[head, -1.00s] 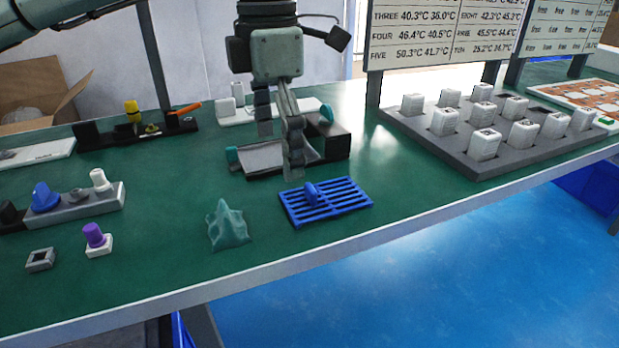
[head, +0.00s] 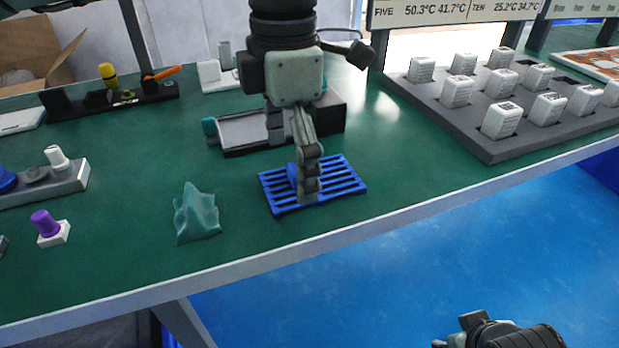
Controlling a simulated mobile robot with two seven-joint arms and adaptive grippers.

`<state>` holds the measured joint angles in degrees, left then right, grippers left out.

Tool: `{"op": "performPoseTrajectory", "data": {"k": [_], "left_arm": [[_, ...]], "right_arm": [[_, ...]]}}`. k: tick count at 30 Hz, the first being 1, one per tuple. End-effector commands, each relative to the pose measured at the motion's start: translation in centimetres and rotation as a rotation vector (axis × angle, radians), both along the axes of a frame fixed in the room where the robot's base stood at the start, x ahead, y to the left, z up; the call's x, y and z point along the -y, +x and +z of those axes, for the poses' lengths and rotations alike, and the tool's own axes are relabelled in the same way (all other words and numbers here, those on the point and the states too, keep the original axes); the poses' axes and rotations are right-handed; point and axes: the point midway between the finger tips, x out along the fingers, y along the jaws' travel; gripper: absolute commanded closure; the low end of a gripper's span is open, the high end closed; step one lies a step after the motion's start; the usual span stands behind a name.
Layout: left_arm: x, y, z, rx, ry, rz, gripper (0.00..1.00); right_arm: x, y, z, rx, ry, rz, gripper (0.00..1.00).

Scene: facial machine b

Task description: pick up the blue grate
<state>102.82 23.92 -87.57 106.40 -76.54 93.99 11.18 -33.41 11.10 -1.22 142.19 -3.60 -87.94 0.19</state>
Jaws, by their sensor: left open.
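The blue grate (head: 345,181) lies flat on the green table, near its front edge, with a raised blue handle (head: 292,174) at its middle. My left gripper (head: 296,190) points down over the grate. One finger shows in front of the handle and hides part of it. The other finger is mostly hidden behind the gripper. The jaws are open, and I cannot tell whether they touch the handle. Part of my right gripper (head: 460,335) shows at the bottom right, low over the blue floor, away from the table; its fingers are not clear.
A teal mask-like piece (head: 197,214) stands left of the grate. A black and grey device (head: 240,132) sits just behind it. A grey rack (head: 462,128) with several white blocks is at the right. The table's front edge (head: 330,240) is close.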

Motion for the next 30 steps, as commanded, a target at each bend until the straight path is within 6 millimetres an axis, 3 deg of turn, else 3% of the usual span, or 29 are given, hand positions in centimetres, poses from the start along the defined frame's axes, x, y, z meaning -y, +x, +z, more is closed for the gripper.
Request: {"op": "performPoseTrajectory", "data": {"k": [4,11,30], "left_arm": [[-0.03,-0.05,-1.38,-0.001,0.0,-0.001,0.03],[-0.01,-0.04,-1.51,0.0,-0.001,0.0,0.03],[-0.05,-0.03,-1.55,0.0,0.0,0.0,0.82]], "right_arm": [[0.02,-0.04,-0.02,-0.002,0.0,0.0,0.6],[0.02,-0.06,-0.05,-0.003,0.0,-0.001,0.6],[0.02,-0.06,-0.07,-0.003,0.0,-0.001,0.6]]}}
